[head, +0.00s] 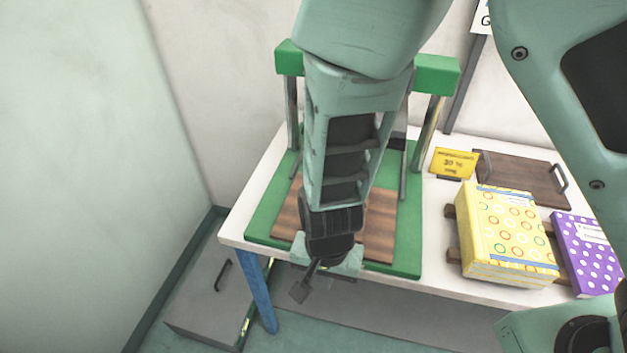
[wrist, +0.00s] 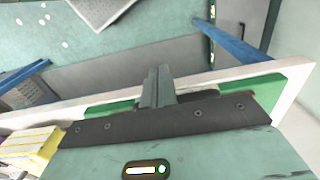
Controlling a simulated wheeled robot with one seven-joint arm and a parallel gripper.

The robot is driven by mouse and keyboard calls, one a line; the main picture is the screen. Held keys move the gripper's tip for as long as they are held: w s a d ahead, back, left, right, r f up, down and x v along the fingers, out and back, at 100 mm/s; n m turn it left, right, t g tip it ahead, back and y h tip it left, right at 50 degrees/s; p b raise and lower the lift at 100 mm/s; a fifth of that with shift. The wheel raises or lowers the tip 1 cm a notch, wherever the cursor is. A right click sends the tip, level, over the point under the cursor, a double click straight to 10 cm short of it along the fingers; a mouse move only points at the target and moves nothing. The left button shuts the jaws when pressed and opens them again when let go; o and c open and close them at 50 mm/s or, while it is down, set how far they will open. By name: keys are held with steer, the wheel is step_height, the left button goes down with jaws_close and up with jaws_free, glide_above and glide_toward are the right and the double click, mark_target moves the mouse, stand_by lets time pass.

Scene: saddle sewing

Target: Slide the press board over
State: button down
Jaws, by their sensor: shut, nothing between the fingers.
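A brown wooden board (head: 378,225) lies on the green base (head: 262,222) of a press. My arm hides its middle. A second brown board (head: 522,178) with dark handles lies at the table's back right. My gripper (head: 300,291) is at the front edge of the press base, pointing down and forward past the table's front edge. In the wrist view my gripper's fingers (wrist: 158,88) are shut together and empty, with the green base (wrist: 112,107) behind them. Whether the fingers touch the base or table cannot be told.
A yellow patterned book stack (head: 505,235) and a purple dotted book (head: 585,250) lie right of the press on the white table (head: 440,275). A grey box (head: 215,290) sits on the floor at left.

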steer(key=shift+w+d, duration=0.25)
steer(key=shift+w, duration=0.55)
steer(key=w+d, duration=0.2)
steer(key=w, duration=0.4)
steer(key=w+d, duration=0.3)
steer(key=w, duration=0.4)
steer(key=w+d+p, duration=0.1)
steer(key=w+d, duration=0.1)
steer(key=w, duration=0.5)
steer(key=shift+w+d, duration=0.25)
